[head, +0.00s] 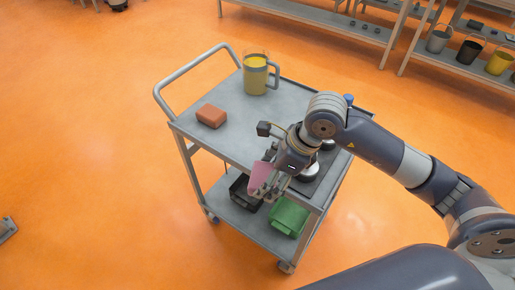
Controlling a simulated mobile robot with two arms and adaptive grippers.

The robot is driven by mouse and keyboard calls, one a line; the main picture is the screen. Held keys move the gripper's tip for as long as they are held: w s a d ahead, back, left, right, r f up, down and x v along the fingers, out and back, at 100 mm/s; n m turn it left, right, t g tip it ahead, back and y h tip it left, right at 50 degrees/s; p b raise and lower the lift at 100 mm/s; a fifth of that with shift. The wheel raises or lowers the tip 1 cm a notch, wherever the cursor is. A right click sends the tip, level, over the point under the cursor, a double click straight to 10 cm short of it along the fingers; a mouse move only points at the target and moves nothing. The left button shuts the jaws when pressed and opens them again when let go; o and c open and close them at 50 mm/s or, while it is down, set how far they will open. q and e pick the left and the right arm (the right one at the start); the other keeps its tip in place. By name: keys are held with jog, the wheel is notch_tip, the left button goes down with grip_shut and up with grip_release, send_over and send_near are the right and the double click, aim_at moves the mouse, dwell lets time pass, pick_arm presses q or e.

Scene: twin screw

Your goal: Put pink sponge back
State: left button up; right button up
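The pink sponge (260,176) is at the fingertips of my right gripper (268,182), at the front edge of the grey cart's top. The fingers appear closed around it, though the gripper body and wrist cover part of it. The sponge looks held upright and overlaps the cart edge in the picture; I cannot tell whether it touches the cart. An orange-red sponge-like block (211,116) lies on the cart top (232,137) to the left. My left gripper is not in view.
A mug of yellow liquid (256,75) stands at the cart's far end. A round metal item (309,171) sits beside my wrist. A black bin (243,193) and a green bin (288,216) stand on the lower shelf. Shelves with buckets (468,51) are at upper right.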

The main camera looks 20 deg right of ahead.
jog(key=shift+w+d, duration=0.1)
jog(key=shift+w, duration=0.3)
jog(key=w+d+p, duration=0.1)
jog(key=w, duration=0.3)
jog(key=w+p, duration=0.1)
jog(key=w, duration=0.4)
jog(key=w+d+f+p, duration=0.1)
jog(key=w, duration=0.3)
jog(key=shift+w+d, duration=0.15)
jog(key=shift+d, duration=0.2)
jog(key=shift+w+d+f, duration=0.15)
jog(key=shift+w+f, duration=0.05)
jog(key=shift+w, duration=0.45)
jog(key=shift+w+f+p, duration=0.15)
jog(key=shift+f+p, duration=0.05)
jog(key=shift+p, duration=0.2)
notch_tip(320, 180, down, 3)
jog(key=shift+r+p, duration=0.2)
jog(key=shift+p, duration=0.2)
jog(key=shift+f, duration=0.25)
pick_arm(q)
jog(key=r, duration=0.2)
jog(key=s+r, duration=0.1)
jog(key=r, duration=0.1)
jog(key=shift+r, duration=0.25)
